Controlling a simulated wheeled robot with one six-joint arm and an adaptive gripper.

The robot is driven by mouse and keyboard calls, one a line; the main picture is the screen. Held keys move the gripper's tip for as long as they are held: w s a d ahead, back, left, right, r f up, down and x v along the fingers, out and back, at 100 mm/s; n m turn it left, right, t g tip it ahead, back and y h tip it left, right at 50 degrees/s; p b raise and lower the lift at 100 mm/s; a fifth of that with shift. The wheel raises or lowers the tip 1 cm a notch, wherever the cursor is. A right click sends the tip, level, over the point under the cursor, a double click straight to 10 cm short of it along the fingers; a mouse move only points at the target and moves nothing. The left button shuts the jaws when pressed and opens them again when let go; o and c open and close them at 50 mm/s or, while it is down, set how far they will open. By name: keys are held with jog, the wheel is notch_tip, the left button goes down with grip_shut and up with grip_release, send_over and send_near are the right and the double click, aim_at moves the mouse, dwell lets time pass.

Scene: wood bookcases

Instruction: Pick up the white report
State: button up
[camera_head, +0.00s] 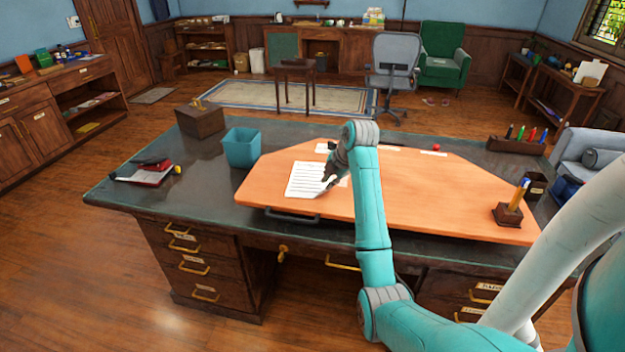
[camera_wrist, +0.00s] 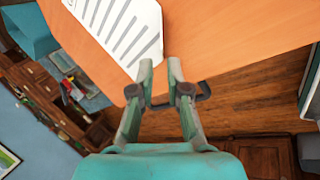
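The white report (camera_head: 305,178), a sheet with dark printed lines, lies flat on the orange desk pad near its left front part. It also shows at the top of the wrist view (camera_wrist: 122,28). My gripper (camera_head: 327,184) is low over the right side of the report in the head view and hides a little of it.
The orange desk pad (camera_head: 430,200) covers much of the dark desk. A teal bin (camera_head: 241,150) and a wooden box (camera_head: 200,121) stand left of it. A pen holder (camera_head: 509,214) stands at its right. A dark handle (camera_head: 292,216) is at the pad's front edge.

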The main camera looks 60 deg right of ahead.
aim_at(323, 197)
jog(key=shift+x, duration=2.95)
jog(key=shift+s, duration=0.1)
grip_shut()
